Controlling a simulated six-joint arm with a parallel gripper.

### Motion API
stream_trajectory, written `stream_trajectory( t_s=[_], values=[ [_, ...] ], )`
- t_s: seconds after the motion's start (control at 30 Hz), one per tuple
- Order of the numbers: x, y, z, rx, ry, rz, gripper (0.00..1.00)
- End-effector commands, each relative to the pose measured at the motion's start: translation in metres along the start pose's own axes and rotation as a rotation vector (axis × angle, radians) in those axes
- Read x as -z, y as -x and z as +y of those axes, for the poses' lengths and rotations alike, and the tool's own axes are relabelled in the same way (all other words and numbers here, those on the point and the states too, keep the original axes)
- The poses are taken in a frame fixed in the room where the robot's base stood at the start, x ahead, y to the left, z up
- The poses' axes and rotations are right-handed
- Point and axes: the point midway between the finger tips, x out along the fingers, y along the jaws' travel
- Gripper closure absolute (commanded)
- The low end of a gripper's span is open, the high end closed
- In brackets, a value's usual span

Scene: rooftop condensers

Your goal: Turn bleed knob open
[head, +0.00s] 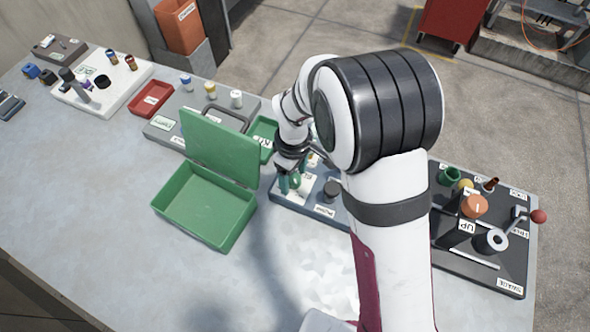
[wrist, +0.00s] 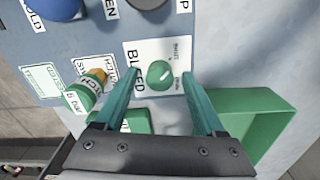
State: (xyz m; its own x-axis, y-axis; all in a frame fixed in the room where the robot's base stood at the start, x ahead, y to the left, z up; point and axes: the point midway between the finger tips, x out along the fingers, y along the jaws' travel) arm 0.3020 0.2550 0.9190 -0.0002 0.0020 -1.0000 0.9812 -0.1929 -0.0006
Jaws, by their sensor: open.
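The bleed knob (wrist: 160,74) is a small round green knob with a pale mark on its face. It sits on a white plate labelled BLEED (wrist: 135,68) in the wrist view. My gripper (wrist: 160,76) is open, its two teal fingers reaching to the left and right of the knob with a visible gap on each side. I cannot tell how far the tips are above the plate. In the head view my gripper (head: 293,184) points down over the blue-grey panel (head: 285,200), and my arm hides part of that panel.
A green cylinder marked 6 bar (wrist: 82,97) stands left of the fingers. A blue knob (wrist: 55,7) and a dark knob (wrist: 148,3) lie beyond. An open green box (head: 205,215) stands left of the panel. The front bench surface is clear.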

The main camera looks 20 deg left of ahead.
Motion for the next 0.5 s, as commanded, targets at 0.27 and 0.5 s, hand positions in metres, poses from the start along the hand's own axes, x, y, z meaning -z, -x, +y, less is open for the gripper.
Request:
stream_trajectory(
  t_s=[0.27, 0.5],
  values=[
    [-0.0001, -0.0002, 0.0000, 0.000, 0.000, 0.000, 0.39],
    [-0.0001, 0.0000, -0.0001, 0.001, -0.001, 0.000, 0.82]
  ],
)
